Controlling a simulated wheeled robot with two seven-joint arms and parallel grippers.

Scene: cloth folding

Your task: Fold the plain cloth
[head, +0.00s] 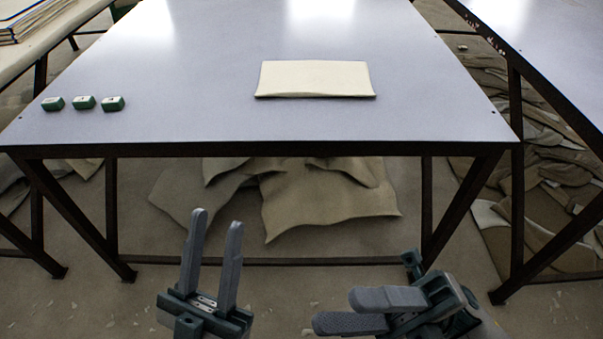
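The plain cream cloth (315,78) lies flat on the grey table (200,110), right of the middle and near the front edge. It is a compact rectangle, and its front edge looks thick and layered, like folded fabric. My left gripper (217,222) is in front of the table, below its edge, with two fingers pointing up and apart, empty. My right gripper (335,310) is at the lower right, fingers pointing left with a gap between them, empty. Both grippers are well apart from the cloth.
Three small green blocks (84,103) stand in a row at the table's left front. Brown cloths (325,195) lie on the floor under the table. Other tables stand at left and right (560,60). The tabletop around the cloth is clear.

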